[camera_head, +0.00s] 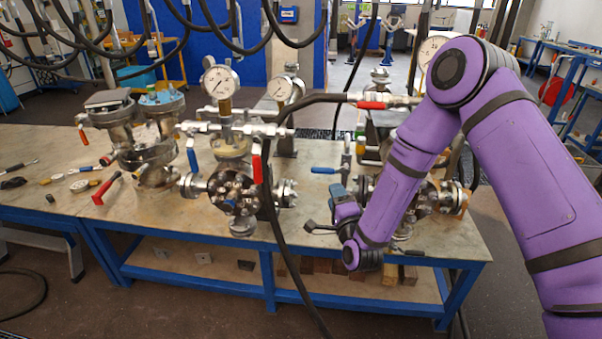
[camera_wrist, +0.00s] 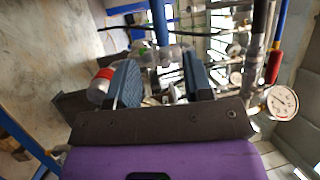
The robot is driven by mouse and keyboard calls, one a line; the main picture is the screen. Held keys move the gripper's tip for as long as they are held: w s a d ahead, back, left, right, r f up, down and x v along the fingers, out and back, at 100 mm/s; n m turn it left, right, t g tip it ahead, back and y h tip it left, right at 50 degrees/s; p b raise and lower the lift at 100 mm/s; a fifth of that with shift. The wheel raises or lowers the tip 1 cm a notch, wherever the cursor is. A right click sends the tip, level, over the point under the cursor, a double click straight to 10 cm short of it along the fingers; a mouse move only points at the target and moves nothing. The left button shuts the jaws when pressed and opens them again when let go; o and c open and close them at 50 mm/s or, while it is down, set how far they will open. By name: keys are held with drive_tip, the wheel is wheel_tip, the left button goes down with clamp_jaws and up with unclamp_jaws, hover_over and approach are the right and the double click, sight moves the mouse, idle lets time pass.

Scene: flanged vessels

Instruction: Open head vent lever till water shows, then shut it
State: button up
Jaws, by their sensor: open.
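My gripper (camera_head: 322,226) is at the front of the right-hand flanged vessel (camera_head: 430,200), low near the table's front edge. In the wrist view my gripper (camera_wrist: 160,78) has its two dark fingers spread, with pipework beyond them and nothing clearly held. Several valve levers show: a blue lever (camera_head: 323,170) left of that vessel, a red lever (camera_head: 371,105) on the upper hose line, and a red lever (camera_head: 257,168) and blue lever (camera_head: 191,160) on the middle vessel (camera_head: 234,190). I cannot tell which is the head vent lever. No water is visible. My arm hides much of the right-hand vessel.
A black hose (camera_head: 270,205) hangs over the table front. Pressure gauges (camera_head: 220,81) stand above the vessels. Another vessel (camera_head: 145,150) and loose tools (camera_head: 82,186) are at the left of the table (camera_head: 150,222). Bare tabletop lies between the vessels and front edge.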

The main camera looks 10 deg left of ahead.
sight(324, 173)
drive_tip(key=x, duration=1)
drive_tip(key=shift+w+a+r, duration=0.1)
drive_tip(key=shift+w+a, duration=0.15)
drive_tip(key=shift+w, duration=0.05)
drive_tip(key=shift+c, duration=0.4)
clamp_jaws()
